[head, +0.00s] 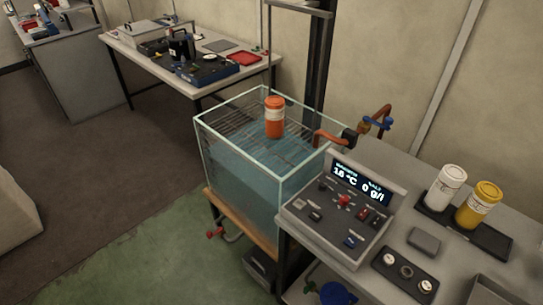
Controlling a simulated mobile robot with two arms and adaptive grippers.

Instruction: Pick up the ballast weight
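No object in the head view is clearly marked as the ballast weight. A small dark grey block (424,242) lies on the right bench, in front of the tray with the canisters. Small round metal pieces (407,271) sit on a black plate (384,262) nearer the bench's front. I cannot tell which of these is the weight. An orange cylinder (274,117) stands upright in the glass water tank (237,185), its upper part above the water. Neither of my grippers is in view.
A control panel (342,218) reading "18 °C" and "0 g/l" stands beside the tank. White (446,187) and yellow (479,205) canisters stand on a black tray (495,242). Copper piping with a blue valve (378,123) is behind. A cluttered table (118,42) stands farther back.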

